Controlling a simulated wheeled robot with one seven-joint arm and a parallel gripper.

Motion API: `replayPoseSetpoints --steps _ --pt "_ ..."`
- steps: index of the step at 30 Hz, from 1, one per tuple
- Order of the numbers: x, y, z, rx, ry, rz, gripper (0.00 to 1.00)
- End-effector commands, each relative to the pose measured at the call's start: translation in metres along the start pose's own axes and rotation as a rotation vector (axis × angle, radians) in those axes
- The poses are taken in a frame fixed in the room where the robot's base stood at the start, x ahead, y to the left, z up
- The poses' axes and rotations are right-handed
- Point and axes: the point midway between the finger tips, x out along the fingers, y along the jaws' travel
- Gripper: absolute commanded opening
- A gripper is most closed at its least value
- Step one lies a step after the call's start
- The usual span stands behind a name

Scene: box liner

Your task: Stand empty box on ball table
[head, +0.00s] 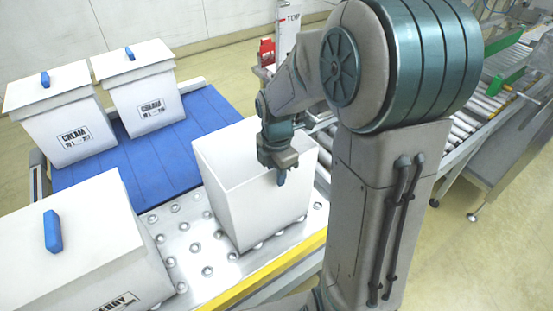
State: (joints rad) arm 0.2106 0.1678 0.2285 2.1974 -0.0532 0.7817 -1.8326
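An open white box (255,207) without a lid stands upright on the ball table (192,245), a metal plate studded with steel balls. The visible part of its inside looks empty; its floor is hidden. My gripper (282,178) points down at the box's right side, its tip overlapping the open top and rim. One dark fingertip shows. Whether the fingers are open, or grip the box wall, cannot be made out.
Two lidded white boxes (64,128) (145,98) with blue handles stand on the blue belt (120,158). Another lidded box (90,255) stands at the front left. A yellow edge (270,270) bounds the ball table in front. A roller conveyor (470,118) runs at the right.

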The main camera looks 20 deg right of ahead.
Motion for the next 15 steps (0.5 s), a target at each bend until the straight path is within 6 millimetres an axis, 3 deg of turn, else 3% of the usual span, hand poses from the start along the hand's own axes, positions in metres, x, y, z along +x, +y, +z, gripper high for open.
replayPoseSetpoints --steps 15 --pt "-0.100 0.001 0.000 0.000 -0.002 0.005 0.26"
